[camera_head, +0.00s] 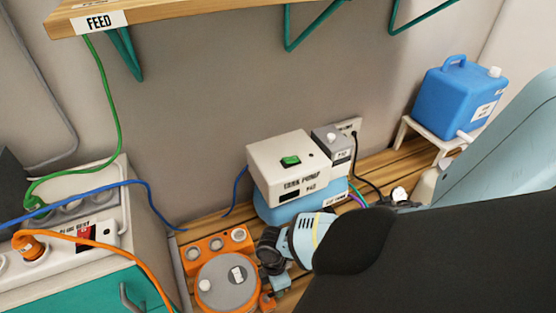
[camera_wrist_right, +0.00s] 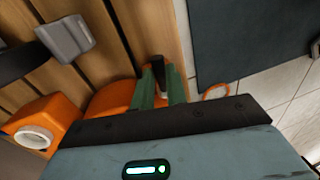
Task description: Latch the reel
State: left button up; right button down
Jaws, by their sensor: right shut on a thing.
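The orange cable reel (camera_head: 196,265) with a round grey face (camera_head: 228,285) sits on the wooden floor at the lower middle of the head view. Three round sockets line its back edge. Its orange body (camera_wrist_right: 110,98) also shows in the right wrist view, partly hidden by my gripper. My right gripper (camera_head: 272,285) is low at the reel's right side. In the wrist view its green fingers (camera_wrist_right: 160,70) are close together on a small dark part at the reel's edge. The exact shape of that part is mostly hidden. My left gripper is in neither view.
A cream and blue pump unit (camera_head: 290,165) stands behind my right arm. A blue jug (camera_head: 460,97) stands on a white stand at the back right. A power strip (camera_head: 70,248) with an orange cord lies on the teal cabinet at left. A wooden shelf (camera_head: 160,10) hangs above.

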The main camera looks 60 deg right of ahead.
jog(key=shift+n, duration=0.4)
jog(key=c, duration=1.4)
grip_release()
jog(key=shift+w, duration=0.1)
notch_tip(320, 180, up, 8)
jog(key=w+p, duration=0.1)
jog(key=p, duration=0.2)
jog(key=shift+w+d+f+p, duration=0.15)
jog(key=shift+d+f+p, duration=0.05)
jog(key=shift+d+p, duration=0.2)
